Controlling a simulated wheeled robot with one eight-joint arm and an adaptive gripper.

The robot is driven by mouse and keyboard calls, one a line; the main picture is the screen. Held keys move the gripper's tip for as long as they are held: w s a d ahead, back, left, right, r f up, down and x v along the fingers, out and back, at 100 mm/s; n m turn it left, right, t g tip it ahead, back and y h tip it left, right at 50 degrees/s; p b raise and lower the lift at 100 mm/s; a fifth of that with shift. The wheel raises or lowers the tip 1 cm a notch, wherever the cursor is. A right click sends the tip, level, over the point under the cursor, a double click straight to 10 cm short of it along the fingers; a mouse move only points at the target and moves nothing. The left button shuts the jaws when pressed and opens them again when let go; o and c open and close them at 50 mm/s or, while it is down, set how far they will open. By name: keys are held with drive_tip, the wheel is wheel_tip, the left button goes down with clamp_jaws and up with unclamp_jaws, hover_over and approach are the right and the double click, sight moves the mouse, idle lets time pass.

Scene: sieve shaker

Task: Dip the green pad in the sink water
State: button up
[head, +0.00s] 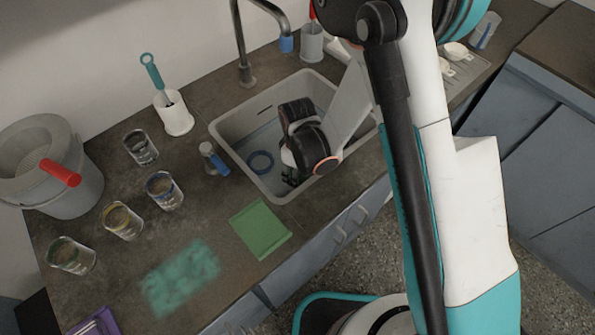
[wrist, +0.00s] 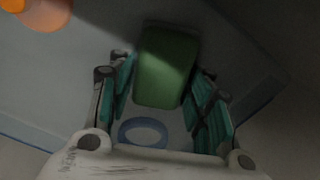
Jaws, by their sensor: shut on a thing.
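My gripper (head: 292,178) is low inside the sink (head: 228,150), pointing down. In the wrist view my gripper (wrist: 163,85) is shut on the green pad (wrist: 167,62), with a teal-lined finger on each side of it. The pad is hidden by my gripper and wrist in the head view. The sink holds bluish water (head: 262,140) over its floor. I cannot tell whether the pad touches the water. A blue ring (head: 260,162) lies at the sink's bottom, left of my gripper; it also shows below the pad in the wrist view (wrist: 143,132).
A faucet (head: 244,60) stands behind the sink. A flat green sheet (head: 259,228) and a teal smear (head: 180,277) lie on the counter. Several glass beakers (head: 122,221), a brush holder (head: 174,114) and a bucket (head: 60,185) stand left.

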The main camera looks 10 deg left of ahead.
drive_tip(key=shift+r, duration=0.1)
idle(0.4)
wheel_tip(320, 180, up, 20)
drive_tip(key=p, duration=1.1)
drive_tip(key=shift+p, duration=0.4)
drive_tip(key=shift+d, duration=0.1)
